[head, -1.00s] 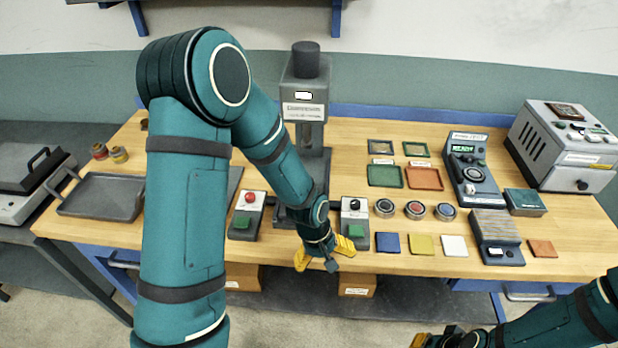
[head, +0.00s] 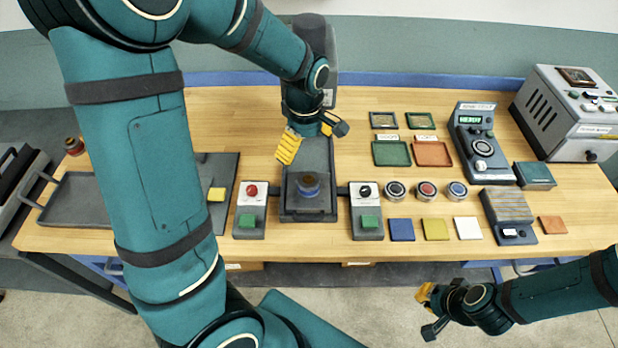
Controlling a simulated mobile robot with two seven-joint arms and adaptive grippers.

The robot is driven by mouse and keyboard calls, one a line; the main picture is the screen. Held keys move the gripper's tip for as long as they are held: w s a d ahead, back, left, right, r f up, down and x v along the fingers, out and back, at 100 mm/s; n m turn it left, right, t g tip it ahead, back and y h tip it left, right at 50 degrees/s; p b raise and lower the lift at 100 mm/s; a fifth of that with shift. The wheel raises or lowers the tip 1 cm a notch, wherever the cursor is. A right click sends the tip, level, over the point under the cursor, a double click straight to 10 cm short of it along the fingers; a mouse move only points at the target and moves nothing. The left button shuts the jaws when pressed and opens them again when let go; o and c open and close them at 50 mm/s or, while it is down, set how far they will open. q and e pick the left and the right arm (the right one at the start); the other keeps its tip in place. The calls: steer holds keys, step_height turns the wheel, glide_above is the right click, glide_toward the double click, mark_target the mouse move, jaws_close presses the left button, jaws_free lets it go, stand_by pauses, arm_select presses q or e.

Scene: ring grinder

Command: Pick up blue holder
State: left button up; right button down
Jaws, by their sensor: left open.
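Two button boxes, left (head: 251,211) and right (head: 366,212), flank the press base. Three round dials or cups, including a blue-centred one (head: 457,190), sit to the right. A grey tray (head: 75,207) and a reddish-topped holder (head: 74,146) are at left.

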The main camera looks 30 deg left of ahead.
mark_target(309, 179)
arm_select(q)
step_height(309, 179, down, 8)
steer(key=shift+s+d+b, duration=0.1)
steer(key=shift+b, duration=0.4)
steer(key=shift+s+d+f, duration=0.1)
steer(key=shift+d+f, duration=0.1)
steer(key=shift+f, duration=1.15)
steer(key=shift+d+f, duration=0.2)
steer(key=shift+f, duration=1.1)
steer(key=c, duration=1.4)
